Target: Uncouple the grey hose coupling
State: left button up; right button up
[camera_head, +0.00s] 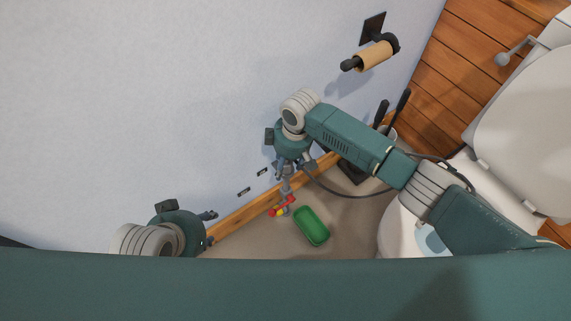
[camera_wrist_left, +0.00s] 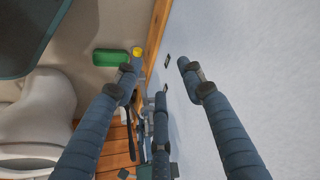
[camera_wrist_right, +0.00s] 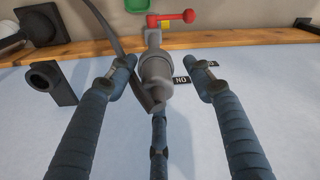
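The grey hose coupling (camera_wrist_right: 155,72) shows in the right wrist view, below a grey tap body with a red lever (camera_wrist_right: 186,17). A dark hose (camera_wrist_right: 112,32) runs down to the coupling's lower end. My right gripper (camera_wrist_right: 164,68) is open, with the coupling between its spread fingers and visible gaps on both sides. In the head view the right gripper (camera_head: 288,166) is at the wall, just above the grey fitting (camera_head: 286,187). My left gripper (camera_head: 211,228) is apart from it, lower left. In the left wrist view the left gripper (camera_wrist_left: 158,66) is open and empty.
A green tray (camera_head: 311,226) lies on the floor below the tap. The toilet (camera_head: 395,232) stands to the right. A paper roll holder (camera_head: 374,55) is on the wall above. A dark wall holder (camera_wrist_right: 48,82) sits left of the right gripper. Small dark labels (camera_head: 262,172) are on the wall.

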jog(key=shift+d, duration=0.1)
jog(key=shift+w+r+p, duration=0.1)
jog(key=shift+r+p, duration=0.65)
jog(key=shift+p, duration=0.1)
notch_tip(320, 180, up, 2)
jog(key=shift+d+p, duration=0.1)
jog(key=shift+p, duration=1)
jog(key=shift+f, duration=0.1)
jog(key=shift+r+p, duration=1.3)
jog(key=shift+d+r+p, duration=0.1)
jog(key=shift+r+p, duration=0.4)
jog(key=shift+p, duration=0.1)
jog(key=shift+r+p, duration=0.25)
jog(key=shift+p, duration=0.05)
jog(key=shift+r+p, duration=0.4)
pick_arm(q)
jog(key=s+f+g, duration=0.1)
jog(key=s+f, duration=0.3)
jog(key=f, duration=0.7)
jog(key=s+a+f+g, duration=0.1)
jog(key=s+f, duration=0.3)
jog(key=f, duration=0.8)
jog(key=shift+s+g+p, duration=0.15)
jog(key=shift+g+p, duration=0.3)
jog(key=shift+g, duration=0.05)
pick_arm(e)
jog(key=shift+r, duration=0.4)
pick_arm(q)
jog(key=shift+a, duration=0.1)
